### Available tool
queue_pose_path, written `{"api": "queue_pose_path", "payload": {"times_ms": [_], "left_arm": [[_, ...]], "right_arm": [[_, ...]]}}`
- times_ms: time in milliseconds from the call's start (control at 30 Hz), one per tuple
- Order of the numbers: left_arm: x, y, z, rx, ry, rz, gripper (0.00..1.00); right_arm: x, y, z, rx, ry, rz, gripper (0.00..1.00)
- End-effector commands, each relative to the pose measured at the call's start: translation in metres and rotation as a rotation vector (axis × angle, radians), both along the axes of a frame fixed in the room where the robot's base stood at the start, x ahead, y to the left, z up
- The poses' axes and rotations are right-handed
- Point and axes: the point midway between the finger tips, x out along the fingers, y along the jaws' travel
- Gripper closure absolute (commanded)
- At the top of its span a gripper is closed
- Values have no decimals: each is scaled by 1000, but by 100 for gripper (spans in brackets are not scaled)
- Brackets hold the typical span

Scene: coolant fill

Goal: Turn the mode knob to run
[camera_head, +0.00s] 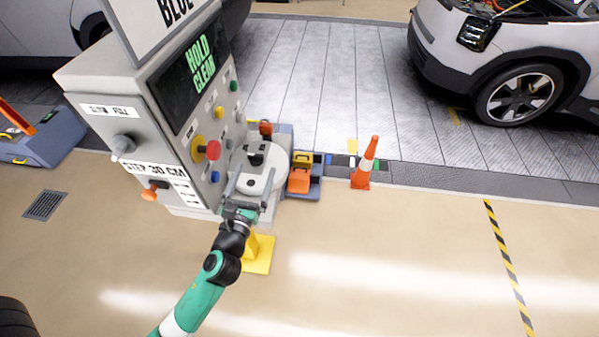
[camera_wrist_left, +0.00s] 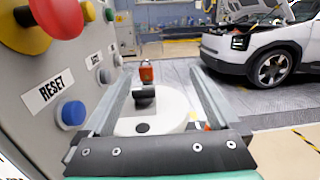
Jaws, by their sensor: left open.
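The grey control cabinet (camera_head: 185,150) stands at the left of the head view, with a "HOLD CLEAN" display on its panel. The panel carries a red mushroom button on yellow (camera_head: 206,150), a green button (camera_head: 233,86), a yellow button (camera_head: 219,112), a blue reset button (camera_wrist_left: 72,114) and several small grey controls. I cannot tell which control is the mode knob; small labels are unreadable. My left gripper (camera_head: 253,178) is open and empty, beside the panel's lower right. In the left wrist view its fingers (camera_wrist_left: 160,75) point forward along the panel, apart from it. My right gripper is not in view.
A round white platform (camera_head: 262,183) with a black fitting lies beyond the fingers. An orange-and-black item (camera_head: 300,178) and a traffic cone (camera_head: 365,165) stand to the right. On the cabinet's side are a grey knob (camera_head: 123,146) and an orange lever (camera_head: 152,190).

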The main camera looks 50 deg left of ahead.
Motion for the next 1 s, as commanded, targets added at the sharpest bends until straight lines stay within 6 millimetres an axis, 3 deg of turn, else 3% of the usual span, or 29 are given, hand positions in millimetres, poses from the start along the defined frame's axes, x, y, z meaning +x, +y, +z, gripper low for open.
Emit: {"api": "queue_pose_path", "payload": {"times_ms": [33, 133, 467, 1000], "left_arm": [[-15, 4, -49, -14, 40, 19, 5], [-29, 8, -76, -26, 73, 41, 5], [-23, 18, -72, -31, 69, 51, 5], [50, 87, -73, -30, 67, 49, 5]], "right_arm": [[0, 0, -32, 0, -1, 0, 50], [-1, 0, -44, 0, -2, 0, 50], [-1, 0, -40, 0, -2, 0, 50], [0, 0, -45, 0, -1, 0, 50]]}}
